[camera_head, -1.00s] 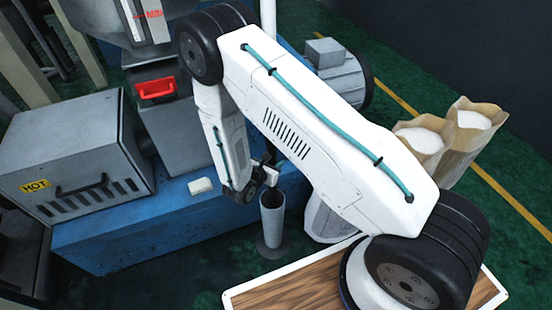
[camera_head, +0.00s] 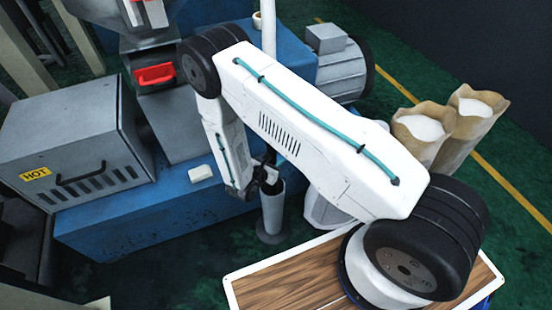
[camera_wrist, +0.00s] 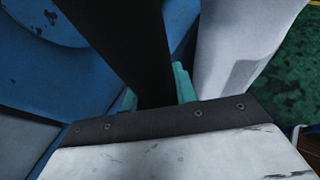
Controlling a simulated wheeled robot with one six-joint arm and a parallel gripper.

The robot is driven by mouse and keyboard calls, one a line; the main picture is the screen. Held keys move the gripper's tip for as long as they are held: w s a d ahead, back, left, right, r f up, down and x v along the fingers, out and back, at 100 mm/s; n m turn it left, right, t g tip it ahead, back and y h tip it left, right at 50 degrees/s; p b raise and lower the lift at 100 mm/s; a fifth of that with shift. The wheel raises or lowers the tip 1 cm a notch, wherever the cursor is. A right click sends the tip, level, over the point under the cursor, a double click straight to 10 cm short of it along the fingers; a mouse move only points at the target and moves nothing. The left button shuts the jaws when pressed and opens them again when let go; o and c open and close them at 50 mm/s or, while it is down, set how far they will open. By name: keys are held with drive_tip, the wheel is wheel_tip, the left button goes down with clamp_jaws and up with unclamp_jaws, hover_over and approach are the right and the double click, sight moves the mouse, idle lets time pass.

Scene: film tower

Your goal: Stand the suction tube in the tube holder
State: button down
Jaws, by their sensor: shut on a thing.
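My gripper (camera_head: 266,182) is low in front of the blue machine base, at the mouth of the grey, upright tube holder (camera_head: 272,215). In the wrist view its teal fingers (camera_wrist: 158,92) are shut on a black tube, which I take for the suction tube (camera_wrist: 130,40). The tube runs from between the fingers to the top edge of that view. A pale grey cylinder, seemingly the tube holder (camera_wrist: 232,45), stands close at the right there. In the head view the arm and gripper hide most of the tube, so I cannot tell whether it is inside the holder.
The blue machine base (camera_head: 130,225) stands behind and left, with a white block (camera_head: 201,173) on it and a grey box marked HOT (camera_head: 70,135). Open paper sacks (camera_head: 423,130) stand at the right. A wood-topped surface (camera_head: 285,280) is in front.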

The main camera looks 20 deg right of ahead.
drive_tip(key=shift+f, duration=0.2)
drive_tip(key=c, duration=1)
unclamp_jaws()
drive_tip(key=v, duration=0.7)
drive_tip(key=shift+s+a+r, duration=0.1)
drive_tip(key=shift+s+a, duration=0.15)
drive_tip(key=shift+a, duration=0.05)
